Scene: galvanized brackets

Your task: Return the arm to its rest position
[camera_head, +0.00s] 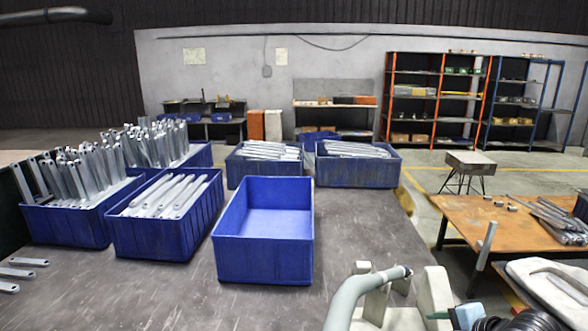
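Neither gripper can be made out in the head view. Pale grey arm parts of mine, with a thick hose and dark cabling, fill the lower right. No gripper fingers show among them. No arm comes in from the left. An empty blue crate (262,257) stands at the front middle of the dark worktable (350,225). To its left, a blue crate (150,239) holds several flat-lying galvanized brackets (168,194). Further left, another blue crate (70,225) is packed with upright brackets (75,178).
Two blue crates with brackets stand behind, one at the middle (240,172) and one to its right (357,174). Loose brackets (24,262) lie at the left edge. An orange-brown table (490,222) with metal parts and a stool (470,162) are at right. The worktable's front middle is clear.

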